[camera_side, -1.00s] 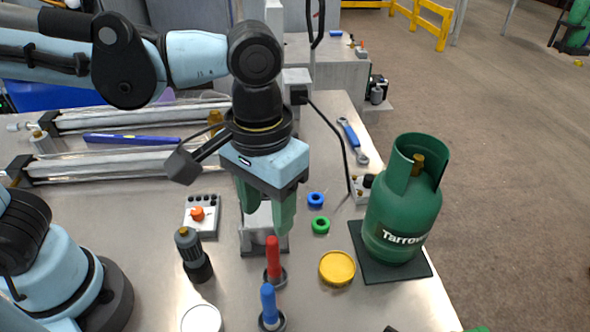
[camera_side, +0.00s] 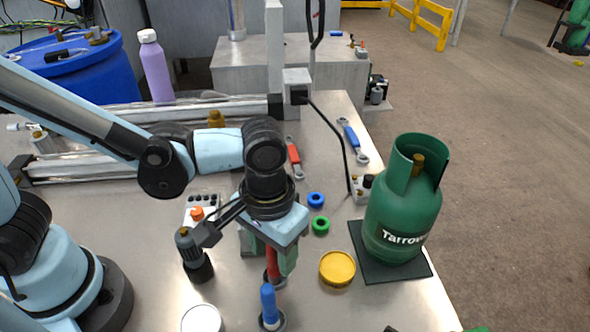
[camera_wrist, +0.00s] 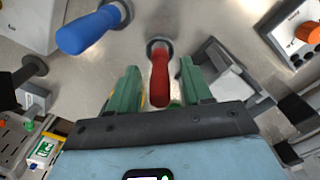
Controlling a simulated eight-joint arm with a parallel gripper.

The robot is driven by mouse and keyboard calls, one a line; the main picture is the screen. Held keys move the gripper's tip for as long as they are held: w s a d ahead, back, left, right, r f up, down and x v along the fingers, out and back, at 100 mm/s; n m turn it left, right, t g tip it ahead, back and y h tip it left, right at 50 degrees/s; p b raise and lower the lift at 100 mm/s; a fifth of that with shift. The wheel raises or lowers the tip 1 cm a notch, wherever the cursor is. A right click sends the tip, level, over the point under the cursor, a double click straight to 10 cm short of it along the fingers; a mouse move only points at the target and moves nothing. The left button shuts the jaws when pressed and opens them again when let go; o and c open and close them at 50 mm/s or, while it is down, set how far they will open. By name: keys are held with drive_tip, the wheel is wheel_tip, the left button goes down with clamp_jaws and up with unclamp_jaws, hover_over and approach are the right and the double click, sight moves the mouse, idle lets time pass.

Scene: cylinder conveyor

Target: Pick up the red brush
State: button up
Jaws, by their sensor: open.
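The red brush (camera_side: 272,262) stands upright on the metal table, its round dark base on the surface. In the side view my gripper (camera_side: 268,268) is low over it, and one green finger hides part of the red handle. In the wrist view the red brush (camera_wrist: 160,78) lies between the two green fingers of my gripper (camera_wrist: 158,82). Gaps show between the handle and both fingers, so the gripper is open and holds nothing.
A blue brush (camera_side: 268,302) stands just in front of the red one. A yellow lid (camera_side: 337,268) and a green gas bottle (camera_side: 402,215) are to the right. A dark grey cylinder tool (camera_side: 194,255) stands to the left.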

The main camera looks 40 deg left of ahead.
drive_tip(key=shift+f, duration=0.65)
clamp_jaws()
drive_tip(key=shift+r, duration=0.15)
